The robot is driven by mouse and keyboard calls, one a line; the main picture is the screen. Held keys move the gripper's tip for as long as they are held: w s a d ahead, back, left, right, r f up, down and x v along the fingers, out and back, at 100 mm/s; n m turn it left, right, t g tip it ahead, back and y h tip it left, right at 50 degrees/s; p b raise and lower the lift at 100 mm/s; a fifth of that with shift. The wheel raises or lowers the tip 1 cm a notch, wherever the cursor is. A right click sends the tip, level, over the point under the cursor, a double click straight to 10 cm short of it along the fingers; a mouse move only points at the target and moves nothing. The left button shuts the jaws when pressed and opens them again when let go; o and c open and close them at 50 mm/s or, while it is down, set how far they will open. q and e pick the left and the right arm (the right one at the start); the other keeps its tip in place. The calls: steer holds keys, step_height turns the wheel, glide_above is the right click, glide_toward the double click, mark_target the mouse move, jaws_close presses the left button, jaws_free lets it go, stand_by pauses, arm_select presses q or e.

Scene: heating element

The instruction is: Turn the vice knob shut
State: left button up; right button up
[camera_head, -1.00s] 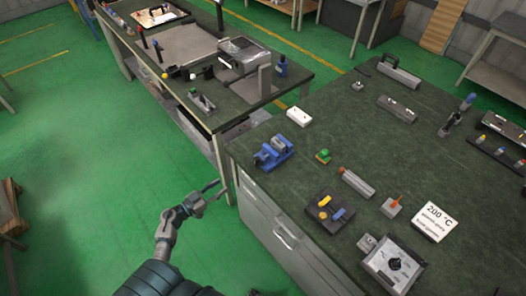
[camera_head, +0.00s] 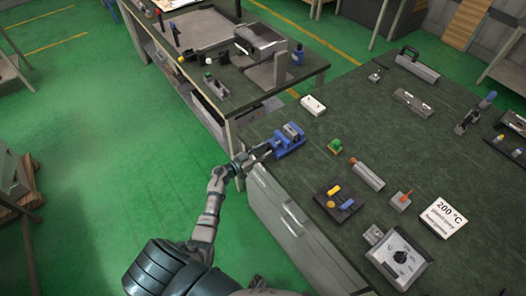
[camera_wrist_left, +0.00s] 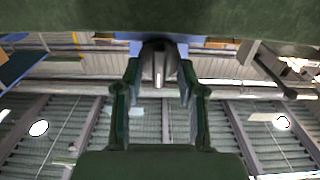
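The blue vice (camera_head: 289,138) sits at the near left edge of the dark green worktop. My left gripper (camera_head: 262,151) is at the edge of that worktop, at the vice's left end. In the left wrist view a grey knob-like part (camera_wrist_left: 158,63) shows ahead, between the two fingers of my left gripper (camera_wrist_left: 158,88). The fingers stand apart on either side of it, with gaps visible, so the gripper looks open. Whether a fingertip touches the knob I cannot tell. In the head view the gripper hides the knob. My right gripper is not in view.
The worktop (camera_head: 300,175) holds a green block (camera_head: 335,146), a black base with yellow and blue parts (camera_head: 338,199), a grey bar (camera_head: 367,175), a dial box (camera_head: 398,256) and a "200 °C" sign (camera_head: 443,216). A second bench stands behind. Green floor is free at left.

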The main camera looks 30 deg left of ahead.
arm_select(q)
steer(key=shift+d, duration=0.25)
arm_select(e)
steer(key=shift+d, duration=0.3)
arm_select(q)
steer(key=shift+a, duration=0.25)
jaws_close()
